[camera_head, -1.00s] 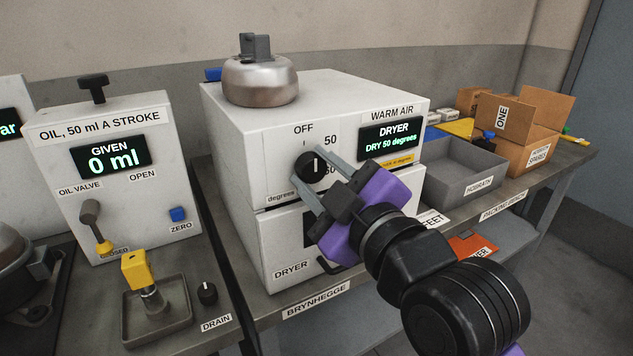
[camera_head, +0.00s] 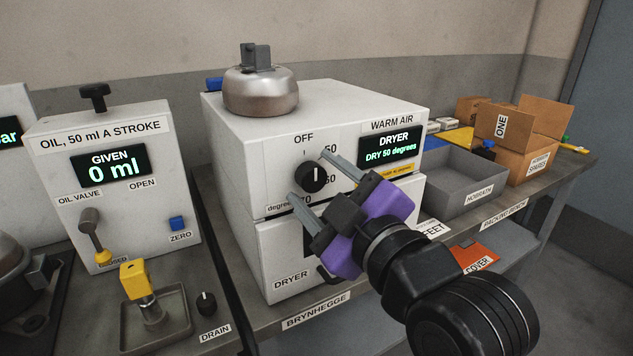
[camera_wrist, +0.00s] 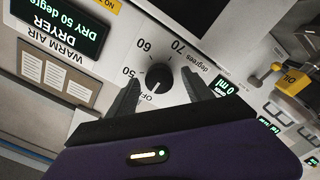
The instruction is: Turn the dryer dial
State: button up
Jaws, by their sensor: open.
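The dryer dial (camera_head: 313,177) is a round black knob with a white mark, on the upper front of the white dryer (camera_head: 275,225). In the head view its mark stands upright, toward OFF. The dryer display (camera_head: 390,147) reads DRY 50 degrees. My gripper (camera_head: 307,176) is open, with one finger to the upper right of the dial and the other to the lower left. The wrist view shows the dial (camera_wrist: 159,76) between the two fingers with a gap on each side. I cannot tell how far the tips are from the panel.
A metal compressor pot (camera_head: 260,92) stands on top of the dryer. At left is the oil unit (camera_head: 110,210) with a lever and a drain knob (camera_head: 206,303). A grey tray (camera_head: 470,185) and cardboard boxes (camera_head: 520,140) stand on the bench to the right.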

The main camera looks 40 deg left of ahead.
jog(key=v, duration=0.7)
jog(key=shift+d, duration=0.15)
dwell(0.3)
